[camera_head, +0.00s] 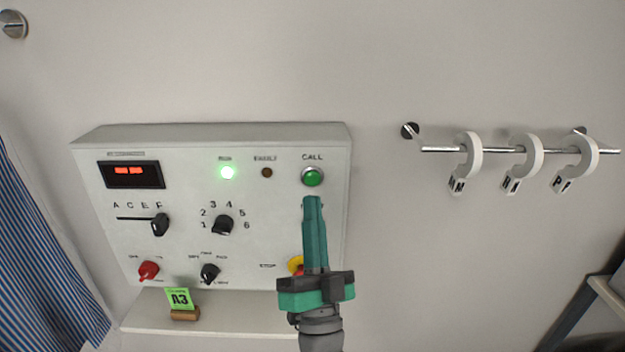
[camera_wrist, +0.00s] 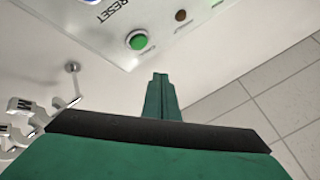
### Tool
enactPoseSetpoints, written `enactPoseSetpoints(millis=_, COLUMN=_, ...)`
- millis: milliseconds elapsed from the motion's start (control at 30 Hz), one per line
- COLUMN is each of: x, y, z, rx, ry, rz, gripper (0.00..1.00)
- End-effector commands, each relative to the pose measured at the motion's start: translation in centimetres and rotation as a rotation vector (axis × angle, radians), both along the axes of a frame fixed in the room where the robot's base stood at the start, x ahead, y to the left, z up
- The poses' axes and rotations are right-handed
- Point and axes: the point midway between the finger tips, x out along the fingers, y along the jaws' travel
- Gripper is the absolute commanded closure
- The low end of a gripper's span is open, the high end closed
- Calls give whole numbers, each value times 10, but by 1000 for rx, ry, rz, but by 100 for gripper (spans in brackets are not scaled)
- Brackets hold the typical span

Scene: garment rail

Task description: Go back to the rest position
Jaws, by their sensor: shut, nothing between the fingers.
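My gripper (camera_head: 312,203) is green with a black and green body, and its fingers are closed together with nothing between them. In the head view it points up, its tip just below the green CALL button (camera_head: 312,177) on the control panel (camera_head: 110,240). In the wrist view the closed fingertips (camera_wrist: 160,78) appear apart from the green button (camera_wrist: 138,40). My gripper covers part of a red and yellow knob (camera_head: 296,265) at the panel's lower right.
A lit green lamp (camera_head: 227,172), a red display (camera_head: 132,174) and several dials are on the panel. A shelf (camera_head: 240,318) below holds a green A3 card (camera_head: 180,298). Striped cloth (camera_head: 40,260) hangs at left.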

Motion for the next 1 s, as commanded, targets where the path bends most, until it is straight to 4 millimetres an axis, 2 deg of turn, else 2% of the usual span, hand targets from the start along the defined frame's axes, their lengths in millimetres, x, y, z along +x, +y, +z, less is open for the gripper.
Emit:
enactPoseSetpoints(millis=200, x=0, y=0, z=-4, rx=-3, ry=7, rz=-4, gripper=100)
enactPoseSetpoints(millis=267, x=0, y=-1, z=-12, rx=-8, ry=20, rz=-11, gripper=100)
enactPoseSetpoints(millis=333, x=-2, y=-2, z=-30, rx=-21, ry=47, rz=-28, gripper=100)
enactPoseSetpoints(millis=467, x=-9, y=-4, z=-78, rx=-60, ry=126, rz=-73, gripper=100)
enactPoseSetpoints(millis=667, x=-33, y=-10, z=-158, rx=-136, ry=258, rz=-147, gripper=100)
enactPoseSetpoints(millis=800, x=-57, y=-13, z=-208, rx=-193, ry=347, rz=-191, gripper=100)
enactPoseSetpoints(millis=1000, x=-101, y=-16, z=-272, rx=-282, ry=471, rz=-240, gripper=100)
